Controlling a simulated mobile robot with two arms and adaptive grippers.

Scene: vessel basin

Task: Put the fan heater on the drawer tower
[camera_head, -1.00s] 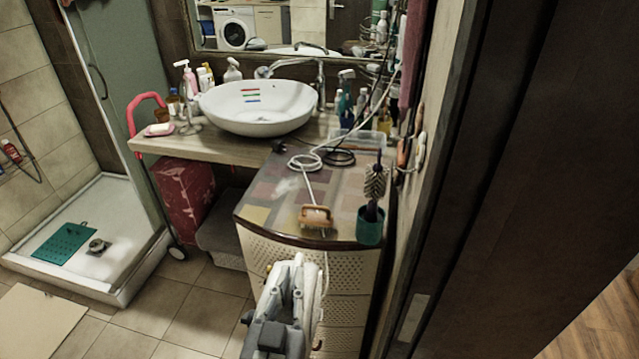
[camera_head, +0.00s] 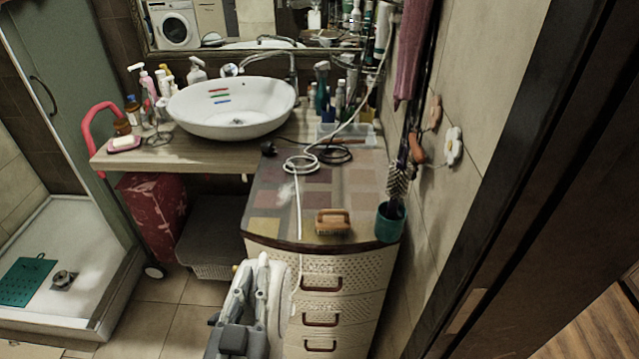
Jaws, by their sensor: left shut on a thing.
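The drawer tower (camera_head: 335,281) is cream with perforated drawer fronts, brown handles and a patchwork-coloured top. My left gripper (camera_head: 250,276) is in front of its left front edge, below the level of the top. It is shut on a whitish thing, apparently the fan heater (camera_head: 279,298), mostly hidden behind the gripper and showing only as a pale strip at its right. Whether it touches the drawers I cannot tell. A white cord (camera_head: 298,205) runs from beside it over the front edge and across the top. My right gripper is not in view.
On the tower top are a wooden-backed brush (camera_head: 333,222) at the front, a teal cup (camera_head: 390,222) with a brush at the right, and cord coils at the back. The top's left and middle are mostly clear. A basin (camera_head: 232,107) stands on the counter behind.

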